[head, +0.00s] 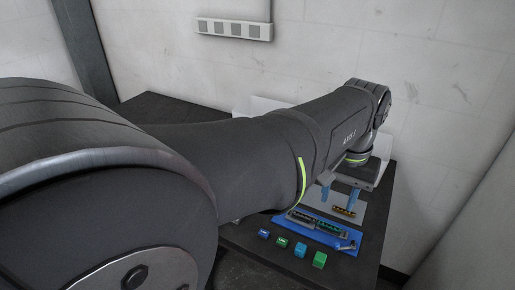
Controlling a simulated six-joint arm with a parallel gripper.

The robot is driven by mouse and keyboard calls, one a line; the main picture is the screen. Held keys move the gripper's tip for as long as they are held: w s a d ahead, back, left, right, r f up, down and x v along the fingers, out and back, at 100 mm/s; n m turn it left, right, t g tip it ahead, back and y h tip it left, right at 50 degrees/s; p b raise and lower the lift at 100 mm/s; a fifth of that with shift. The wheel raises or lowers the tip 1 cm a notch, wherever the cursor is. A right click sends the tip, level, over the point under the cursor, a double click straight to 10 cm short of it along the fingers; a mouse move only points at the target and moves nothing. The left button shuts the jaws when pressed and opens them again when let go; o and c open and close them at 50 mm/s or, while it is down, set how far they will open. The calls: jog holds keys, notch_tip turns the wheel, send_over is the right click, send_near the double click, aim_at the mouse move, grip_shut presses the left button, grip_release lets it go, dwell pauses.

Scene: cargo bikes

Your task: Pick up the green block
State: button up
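A bright green block (319,260) sits on the dark table at the right end of a short row of small blocks. A darker green or teal-green block (283,242) sits second from the left in that row. My gripper (340,197) points down over the far right part of the table, behind the blocks and apart from them. Its two blue fingers are spread, with nothing visible between them. A small orange and black piece lies just below the fingers; whether it touches them I cannot tell.
A dark blue block (264,234) and a teal block (300,249) stand in the same row. A blue tray (345,246) with dark parts lies just behind them. A white sheet (317,203) lies under my gripper. My arm hides much of the table's left. A wall power strip (233,29) hangs behind.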

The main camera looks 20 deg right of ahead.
send_over(321, 256)
notch_tip(321, 256, down, 19)
jog(key=shift+w+d+r, duration=0.1)
jog(key=shift+d+r, duration=0.05)
jog(key=shift+r, duration=0.05)
jog(key=shift+a+f, duration=0.2)
jog(key=shift+f, duration=2.65)
jog(key=c, duration=0.7)
jog(key=shift+r, duration=0.1)
